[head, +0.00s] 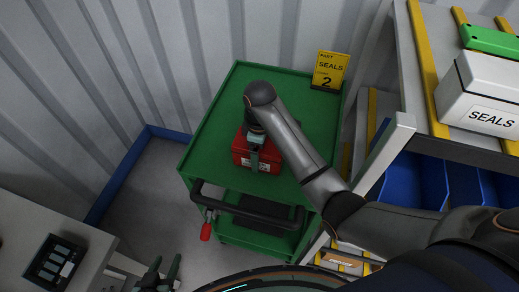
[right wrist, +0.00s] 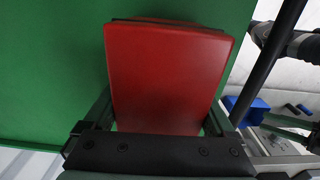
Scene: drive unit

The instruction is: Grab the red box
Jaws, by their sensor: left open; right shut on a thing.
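The red box (head: 242,157) is at the top of the green cart (head: 219,113), with a pale label on its near side. My right arm reaches over the cart from the right, and its gripper (head: 257,150) is on the box from above. In the right wrist view the red box (right wrist: 170,75) fills the space between the fingers of my right gripper (right wrist: 158,115), which is shut on it. I cannot tell whether the box touches the cart top. My left gripper (head: 161,272) is open and empty at the bottom edge, away from the cart.
A yellow sign (head: 330,70) reading "SEALS 2" stands at the cart's far right corner. A shelf with a white SEALS box (head: 480,92) and blue bins (head: 415,182) is on the right. The cart has a black handle (head: 248,207) in front. A grey table (head: 40,225) is lower left.

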